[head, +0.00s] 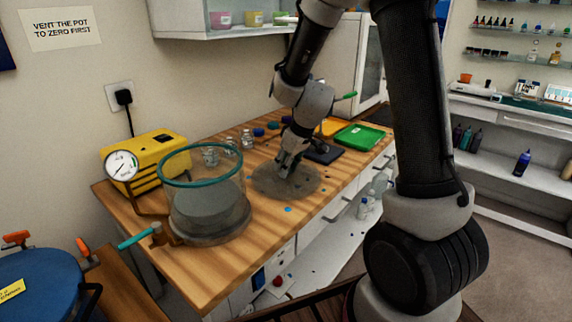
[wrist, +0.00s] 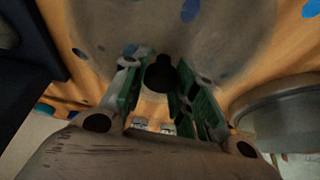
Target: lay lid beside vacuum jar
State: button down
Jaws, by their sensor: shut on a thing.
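The lid (head: 300,188) is a see-through grey disc at the level of the wooden bench top, right of the vacuum jar. I cannot tell whether it touches the wood. The vacuum jar (head: 206,183) is a clear cylinder with a teal rim, open at the top, with a grey pot inside. My gripper (head: 285,169) points down over the lid's middle. In the wrist view, my gripper (wrist: 160,84) has its green pads shut on the lid's dark knob; the lid (wrist: 215,35) spreads beyond the fingers. The jar's round grey side (wrist: 285,112) shows at the right there.
The yellow pump (head: 148,158) with a gauge stands behind the jar. Small glass jars (head: 247,139) stand at the back. A dark mat (head: 324,154) and green tray (head: 359,136) lie beyond the lid. A blue drum (head: 42,285) is at the lower left. The bench's front strip is mostly clear.

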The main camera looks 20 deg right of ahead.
jog(key=shift+f, duration=0.2)
jog(key=c, duration=1.1)
grip_release()
jog(key=shift+o, duration=0.2)
jog(key=shift+r, duration=0.1)
jog(key=shift+r, duration=3.95)
